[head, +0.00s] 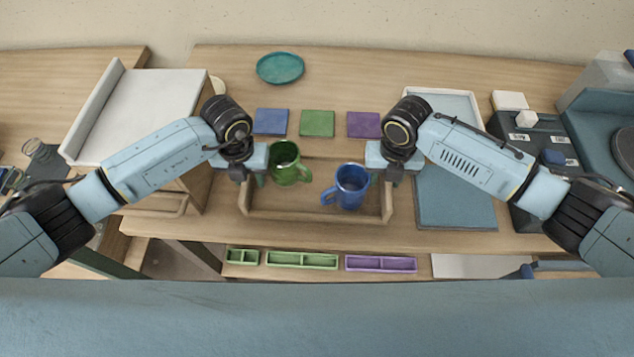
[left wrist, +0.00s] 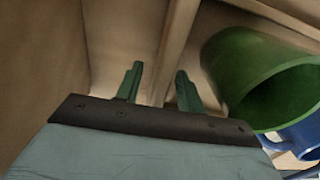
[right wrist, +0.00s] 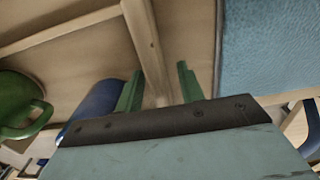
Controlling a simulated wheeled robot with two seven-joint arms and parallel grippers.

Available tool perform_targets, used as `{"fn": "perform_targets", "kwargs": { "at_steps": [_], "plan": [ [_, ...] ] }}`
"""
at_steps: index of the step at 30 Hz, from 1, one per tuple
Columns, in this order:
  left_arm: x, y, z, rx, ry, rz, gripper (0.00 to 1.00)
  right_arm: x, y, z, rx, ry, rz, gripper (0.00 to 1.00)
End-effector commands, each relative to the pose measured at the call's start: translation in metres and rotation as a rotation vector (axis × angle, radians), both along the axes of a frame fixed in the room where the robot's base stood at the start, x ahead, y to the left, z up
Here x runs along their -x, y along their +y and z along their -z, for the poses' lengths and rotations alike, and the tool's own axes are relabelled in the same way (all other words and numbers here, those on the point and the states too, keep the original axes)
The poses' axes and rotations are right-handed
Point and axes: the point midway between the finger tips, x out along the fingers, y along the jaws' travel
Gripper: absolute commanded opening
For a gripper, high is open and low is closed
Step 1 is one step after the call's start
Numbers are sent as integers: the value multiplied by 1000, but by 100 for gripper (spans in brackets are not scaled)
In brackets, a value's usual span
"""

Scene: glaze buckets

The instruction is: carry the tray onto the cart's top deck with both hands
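The wooden tray (head: 318,216) lies on the table in front of me, holding a green mug (head: 288,165) at left and a blue mug (head: 352,186) at right. My left gripper (head: 250,178) is at the tray's left wall; in the left wrist view its open fingers (left wrist: 158,88) stand either side of that wall (left wrist: 180,40). My right gripper (head: 388,176) is at the right wall; in the right wrist view its fingers (right wrist: 160,88) are apart, with the wall (right wrist: 145,40) between them. I cannot tell for certain which surface is the cart's top deck.
A white-topped unit (head: 150,110) with a raised left edge stands at left. Blue (head: 271,121), green (head: 317,123) and purple (head: 364,124) squares lie behind the tray, near a teal plate (head: 280,68). A blue mat (head: 455,200) lies close at right. Green and purple (head: 381,264) bins sit in front.

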Motion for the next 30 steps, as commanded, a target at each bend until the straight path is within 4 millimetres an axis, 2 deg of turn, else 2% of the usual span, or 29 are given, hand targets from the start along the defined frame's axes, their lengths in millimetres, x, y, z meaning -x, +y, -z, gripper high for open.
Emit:
{"fn": "perform_targets", "kwargs": {
  "at_steps": [9,18,30],
  "plan": [
    [0,0,2,0,0,0,37,0,0,2,0,0,0,37],
    [0,0,1,-1,0,0,0,0,0,1,0,0,0,0],
    [-1,0,0,0,-3,-1,0,-1,0,0,-2,-3,0,0]
  ]
}}
